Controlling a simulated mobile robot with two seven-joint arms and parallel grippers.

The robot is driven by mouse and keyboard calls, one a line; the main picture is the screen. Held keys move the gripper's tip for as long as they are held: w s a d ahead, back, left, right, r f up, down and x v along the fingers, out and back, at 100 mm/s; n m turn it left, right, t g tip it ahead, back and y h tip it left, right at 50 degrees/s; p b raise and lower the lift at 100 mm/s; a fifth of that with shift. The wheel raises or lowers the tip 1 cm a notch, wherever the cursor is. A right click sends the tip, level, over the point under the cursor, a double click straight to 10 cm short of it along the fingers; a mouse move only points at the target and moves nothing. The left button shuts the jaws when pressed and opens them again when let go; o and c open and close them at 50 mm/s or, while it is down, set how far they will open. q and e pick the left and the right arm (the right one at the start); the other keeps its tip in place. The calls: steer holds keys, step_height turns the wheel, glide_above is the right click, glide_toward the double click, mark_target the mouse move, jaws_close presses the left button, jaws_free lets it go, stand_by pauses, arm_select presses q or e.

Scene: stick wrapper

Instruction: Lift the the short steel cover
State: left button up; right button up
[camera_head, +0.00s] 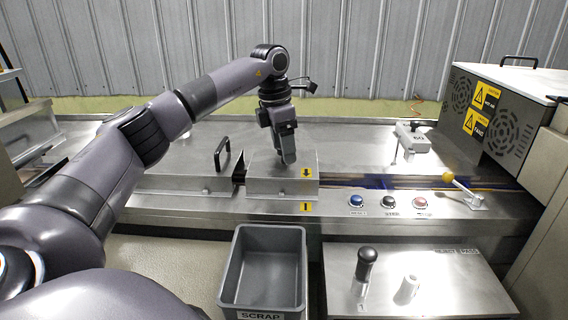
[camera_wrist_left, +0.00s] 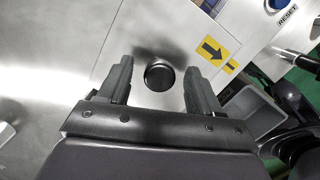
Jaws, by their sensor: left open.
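The short steel cover (camera_head: 262,187) is a boxy steel lid on the line, with a yellow arrow label at its right end. A round black knob (camera_wrist_left: 159,76) stands on its top in the left wrist view. My left gripper (camera_head: 288,160) points down right over this cover. In the left wrist view its two fingers (camera_wrist_left: 158,66) are apart, one on each side of the knob, with a gap to it. In the head view the gripper hides the knob.
Another steel cover (camera_head: 185,184) with a black handle (camera_head: 222,154) lies to the left. A grey scrap bin (camera_head: 233,275) stands in front. Push buttons (camera_head: 390,201), a yellow-knobbed lever (camera_head: 448,177) and a vented machine housing (camera_head: 492,115) are to the right.

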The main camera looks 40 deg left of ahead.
arm_select(q)
steer(key=shift+f, duration=0.45)
steer(key=shift+c, duration=0.3)
jaws_close()
steer(key=shift+w+r, duration=0.1)
steer(key=shift+r, duration=0.1)
